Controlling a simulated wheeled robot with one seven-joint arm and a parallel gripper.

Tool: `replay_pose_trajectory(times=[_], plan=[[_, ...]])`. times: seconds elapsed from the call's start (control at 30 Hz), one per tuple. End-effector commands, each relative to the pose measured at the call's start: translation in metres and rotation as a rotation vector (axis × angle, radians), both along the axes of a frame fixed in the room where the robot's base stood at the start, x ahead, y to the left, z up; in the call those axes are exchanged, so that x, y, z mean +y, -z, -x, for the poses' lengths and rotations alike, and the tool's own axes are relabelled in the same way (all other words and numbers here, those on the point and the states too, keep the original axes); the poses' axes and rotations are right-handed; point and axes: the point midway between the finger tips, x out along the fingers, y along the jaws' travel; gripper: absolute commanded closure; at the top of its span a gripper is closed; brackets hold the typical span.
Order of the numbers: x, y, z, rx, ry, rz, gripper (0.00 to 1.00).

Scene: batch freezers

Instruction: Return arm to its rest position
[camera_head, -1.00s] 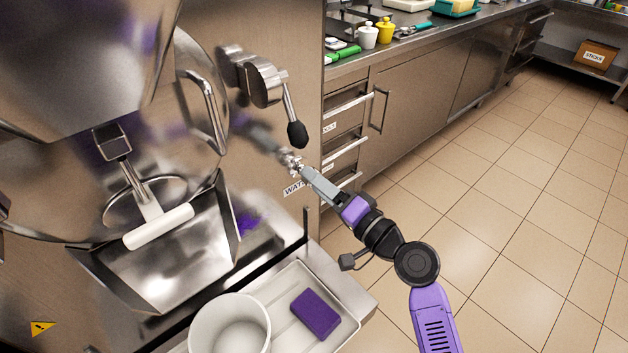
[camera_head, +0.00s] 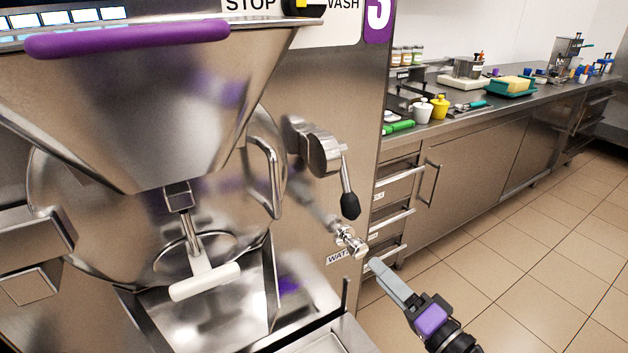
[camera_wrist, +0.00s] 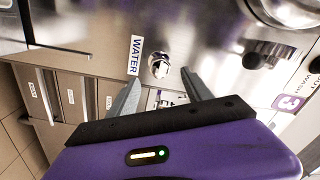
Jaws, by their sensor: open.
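My gripper (camera_head: 376,266) is at the lower right of the head view, a little to the right of the freezer's water tap (camera_head: 350,240) and apart from it. In the wrist view my gripper (camera_wrist: 158,88) shows two grey fingers spread apart with nothing between them. The tap knob (camera_wrist: 159,65) and the WATER label (camera_wrist: 134,56) lie beyond the fingertips. Most of my arm is cut off by the bottom edge of the head view.
The steel batch freezer (camera_head: 200,120) with its black-tipped lever (camera_head: 349,205) and outlet chute (camera_head: 205,315) fills the left. A counter with drawers (camera_head: 392,222) runs behind my gripper. Open tiled floor (camera_head: 540,260) lies to the right.

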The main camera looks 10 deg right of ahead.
Motion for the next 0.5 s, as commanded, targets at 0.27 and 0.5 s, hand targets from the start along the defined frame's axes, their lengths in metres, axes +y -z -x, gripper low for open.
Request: replay_pose_trajectory(times=[0.27, 0.5], plan=[[-0.038, -0.011, 0.000, -0.051, 0.193, 0.140, 0.42], [-0.056, 0.000, 0.056, -0.037, 0.381, 0.388, 0.42]])
